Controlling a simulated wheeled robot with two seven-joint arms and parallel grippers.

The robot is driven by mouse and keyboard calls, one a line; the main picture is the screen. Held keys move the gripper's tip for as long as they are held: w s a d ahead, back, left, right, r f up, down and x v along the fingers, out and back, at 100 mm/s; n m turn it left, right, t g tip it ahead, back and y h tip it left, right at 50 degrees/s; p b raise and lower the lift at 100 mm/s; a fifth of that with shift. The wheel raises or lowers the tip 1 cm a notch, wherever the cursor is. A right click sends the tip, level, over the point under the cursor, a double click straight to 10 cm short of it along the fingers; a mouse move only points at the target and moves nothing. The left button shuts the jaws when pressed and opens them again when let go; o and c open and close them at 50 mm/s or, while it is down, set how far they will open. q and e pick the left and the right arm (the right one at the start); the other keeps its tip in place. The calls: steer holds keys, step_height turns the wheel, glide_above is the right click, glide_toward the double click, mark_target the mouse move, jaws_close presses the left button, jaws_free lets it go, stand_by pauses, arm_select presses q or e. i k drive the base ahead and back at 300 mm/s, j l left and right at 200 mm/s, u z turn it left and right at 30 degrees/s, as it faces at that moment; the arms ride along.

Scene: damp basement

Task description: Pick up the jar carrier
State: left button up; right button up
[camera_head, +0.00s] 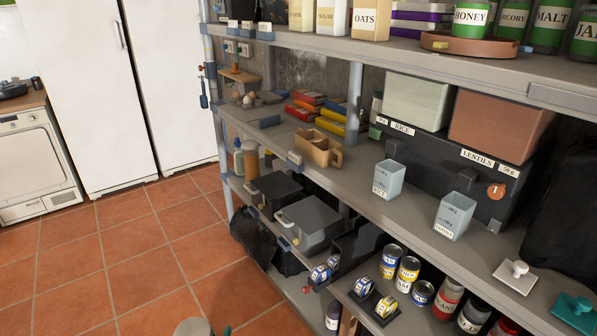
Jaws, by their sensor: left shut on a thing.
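A tan box-like holder with a handle-like part (318,150) stands on the middle shelf near its front edge. It may be the jar carrier, but I cannot tell for certain. No gripper touches it. A grey rounded part (193,327), seemingly of my left gripper, just enters at the bottom edge, low over the floor and well away from the shelves. Its fingers are cut off by the frame. A small teal piece shows beside it, and what it holds cannot be made out. My right gripper is not in view.
The middle shelf (362,187) also bears two pale labelled cups (388,179), a black case (425,150) and coloured packets (318,104). Tins (409,272) and grey-lidded bins (312,222) stand lower. Jars stand on the top shelf. The tiled floor (130,250) at left is clear.

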mark_target(325, 152)
steer(key=i+j+z, duration=0.1)
steer(key=z, duration=0.4)
steer(key=i+j+z, duration=0.1)
steer(key=j+z, duration=0.2)
steer(key=z, duration=0.2)
steer(key=i+j+z, duration=0.1)
steer(key=j+z, duration=0.25)
steer(key=j, duration=0.85)
steer(key=j+z, duration=0.3)
steer(key=j, duration=0.95)
